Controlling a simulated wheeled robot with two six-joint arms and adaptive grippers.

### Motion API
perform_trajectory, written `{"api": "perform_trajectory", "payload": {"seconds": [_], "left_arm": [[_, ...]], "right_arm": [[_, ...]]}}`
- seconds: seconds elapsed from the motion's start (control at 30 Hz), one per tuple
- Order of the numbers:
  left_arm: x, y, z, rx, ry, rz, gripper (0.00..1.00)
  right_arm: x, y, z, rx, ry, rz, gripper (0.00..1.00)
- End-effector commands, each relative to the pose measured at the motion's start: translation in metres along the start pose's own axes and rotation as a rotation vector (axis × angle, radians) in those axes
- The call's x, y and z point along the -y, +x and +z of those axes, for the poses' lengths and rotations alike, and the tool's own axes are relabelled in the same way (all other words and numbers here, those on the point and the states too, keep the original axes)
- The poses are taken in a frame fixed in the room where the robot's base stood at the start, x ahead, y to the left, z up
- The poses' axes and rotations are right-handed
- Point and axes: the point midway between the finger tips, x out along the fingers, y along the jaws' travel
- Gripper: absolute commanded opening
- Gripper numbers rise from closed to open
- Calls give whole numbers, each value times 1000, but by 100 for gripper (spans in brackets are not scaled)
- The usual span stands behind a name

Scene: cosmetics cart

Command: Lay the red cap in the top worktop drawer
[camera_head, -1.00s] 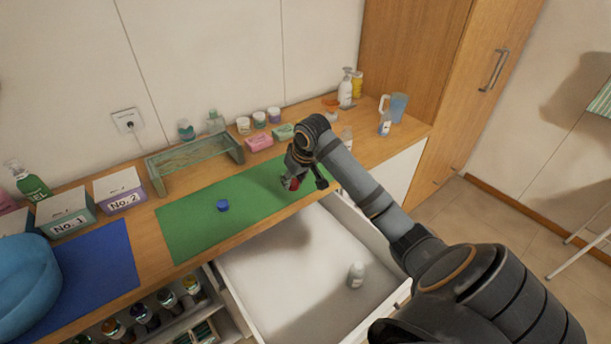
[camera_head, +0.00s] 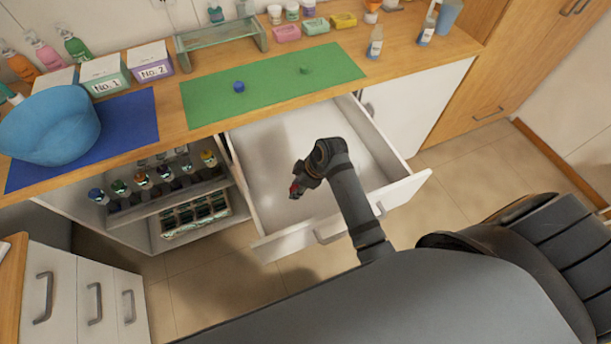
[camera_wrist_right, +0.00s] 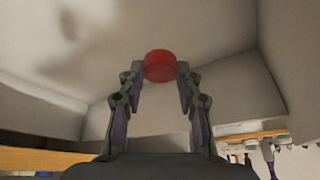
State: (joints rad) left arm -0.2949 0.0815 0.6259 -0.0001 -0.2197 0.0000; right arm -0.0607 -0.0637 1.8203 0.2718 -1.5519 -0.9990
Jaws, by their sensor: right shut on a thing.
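The red cap (camera_wrist_right: 160,66) is between the fingertips of my right gripper (camera_wrist_right: 160,80) in the right wrist view. In the head view my right gripper (camera_head: 297,190) is over the open white top drawer (camera_head: 268,160), with a bit of red cap (camera_head: 293,187) showing at its tip. The gripper is shut on the cap. I cannot tell whether the cap touches the drawer floor. My left gripper is not in view.
A green mat (camera_head: 270,86) on the worktop bears a blue cap (camera_head: 239,87) and a small green thing (camera_head: 305,70). A blue bowl (camera_head: 50,125) stands at the left on a blue mat (camera_head: 130,118). Bottles stand on a shelf (camera_head: 165,205) left of the drawer.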

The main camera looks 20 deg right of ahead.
Motion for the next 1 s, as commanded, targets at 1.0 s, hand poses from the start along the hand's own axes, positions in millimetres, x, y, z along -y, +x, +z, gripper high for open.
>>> {"api": "perform_trajectory", "payload": {"seconds": [1.0], "left_arm": [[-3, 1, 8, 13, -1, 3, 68]], "right_arm": [[0, 74, 31, 0, 1, 1, 41]]}}
